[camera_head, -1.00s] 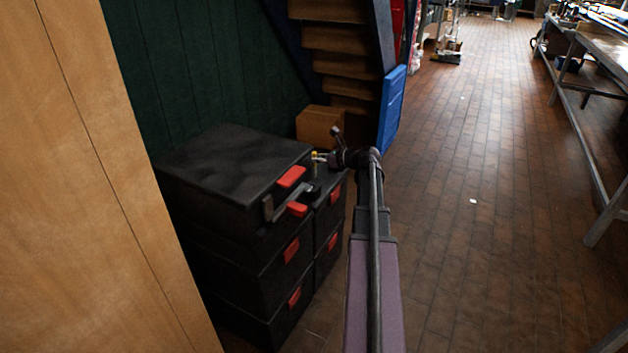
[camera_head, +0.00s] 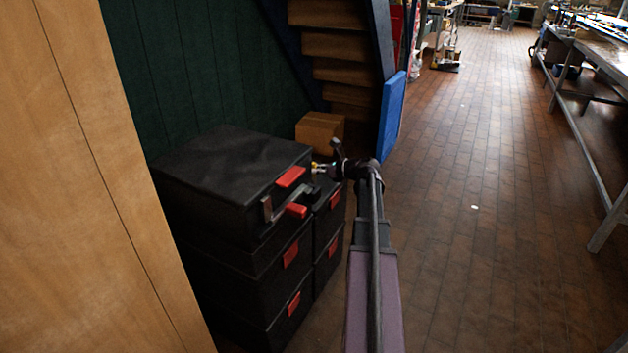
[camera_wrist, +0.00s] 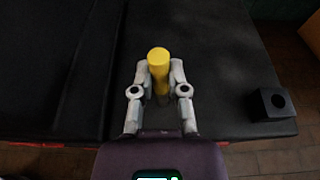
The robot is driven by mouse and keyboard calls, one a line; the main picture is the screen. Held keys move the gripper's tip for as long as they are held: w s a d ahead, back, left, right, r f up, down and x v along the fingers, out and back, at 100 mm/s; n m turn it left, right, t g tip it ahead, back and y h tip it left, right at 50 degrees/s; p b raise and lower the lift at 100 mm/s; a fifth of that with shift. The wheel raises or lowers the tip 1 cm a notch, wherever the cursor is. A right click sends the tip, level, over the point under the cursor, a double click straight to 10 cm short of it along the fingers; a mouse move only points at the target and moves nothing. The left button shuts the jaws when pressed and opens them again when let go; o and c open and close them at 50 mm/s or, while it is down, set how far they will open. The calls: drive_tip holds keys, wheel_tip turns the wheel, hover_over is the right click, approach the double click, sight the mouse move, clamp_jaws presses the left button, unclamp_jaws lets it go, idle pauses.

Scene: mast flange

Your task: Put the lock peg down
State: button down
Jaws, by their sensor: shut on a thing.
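The lock peg (camera_wrist: 158,62) is a yellow cylinder with a round top, held upright between the two grey fingers of my gripper (camera_wrist: 160,74). My gripper is shut on it, above the black case top. Its lower end is hidden or too dark to make out, so I cannot tell whether it touches the case. In the head view my gripper (camera_head: 322,168) is small, at the right edge of the stacked cases, with a speck of yellow at its tip.
Black cases (camera_head: 235,165) with red latches stand stacked against the green wall. A small black block with a hole (camera_wrist: 274,103) sits right of my gripper on the case top. A cardboard box (camera_head: 320,131) and blue panel (camera_head: 391,115) stand behind. The brick floor at right is open.

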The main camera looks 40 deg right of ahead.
drive_tip(key=shift+f+b, duration=0.9)
drive_tip(key=shift+f, duration=0.3)
drive_tip(key=shift+f, duration=0.15)
drive_tip(key=c, duration=0.6)
unclamp_jaws()
drive_tip(key=shift+c, duration=0.2)
drive_tip(key=shift+r, duration=0.2)
drive_tip(key=shift+s+r, duration=0.1)
drive_tip(key=shift+s, duration=0.05)
drive_tip(key=p+v, duration=0.3)
drive_tip(key=v, duration=0.8)
drive_tip(key=shift+s+p, duration=0.3)
drive_tip(key=shift+p, duration=0.05)
drive_tip(key=shift+d, duration=0.1)
